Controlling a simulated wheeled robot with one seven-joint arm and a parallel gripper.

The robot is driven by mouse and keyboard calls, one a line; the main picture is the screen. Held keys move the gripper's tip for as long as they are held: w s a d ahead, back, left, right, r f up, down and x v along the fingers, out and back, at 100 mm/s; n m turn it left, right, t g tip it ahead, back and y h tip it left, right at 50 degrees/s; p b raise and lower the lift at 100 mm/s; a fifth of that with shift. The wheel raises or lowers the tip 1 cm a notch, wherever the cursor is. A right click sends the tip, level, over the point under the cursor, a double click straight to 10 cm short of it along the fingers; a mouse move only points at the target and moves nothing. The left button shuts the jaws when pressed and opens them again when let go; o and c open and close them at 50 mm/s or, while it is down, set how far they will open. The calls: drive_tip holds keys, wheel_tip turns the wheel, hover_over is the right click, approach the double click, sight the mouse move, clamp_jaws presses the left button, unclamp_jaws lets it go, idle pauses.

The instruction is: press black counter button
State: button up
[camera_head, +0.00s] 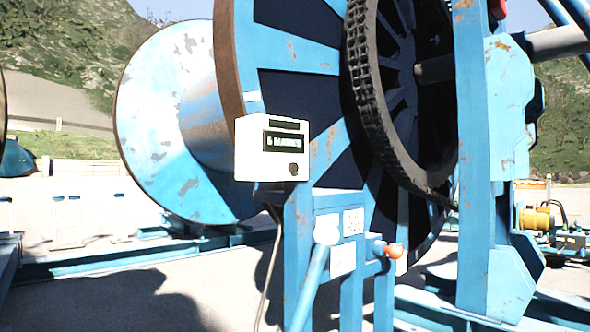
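A white counter box (248,150) is mounted on a blue post of the cable reel frame, near the middle of the view. Its dark display (285,142) shows pale characters too small to read surely. The black counter button (293,169) is a small round knob below the right part of the display, on the box's front face. Nothing covers it. My gripper is not in this view, so its place relative to the button cannot be told.
The large blue reel (292,50) stands behind the box, with a black chain ring (365,100) to the right. Below are a blue lever with a white knob (326,230) and an orange knob (393,250). Open ground (110,300) lies at lower left.

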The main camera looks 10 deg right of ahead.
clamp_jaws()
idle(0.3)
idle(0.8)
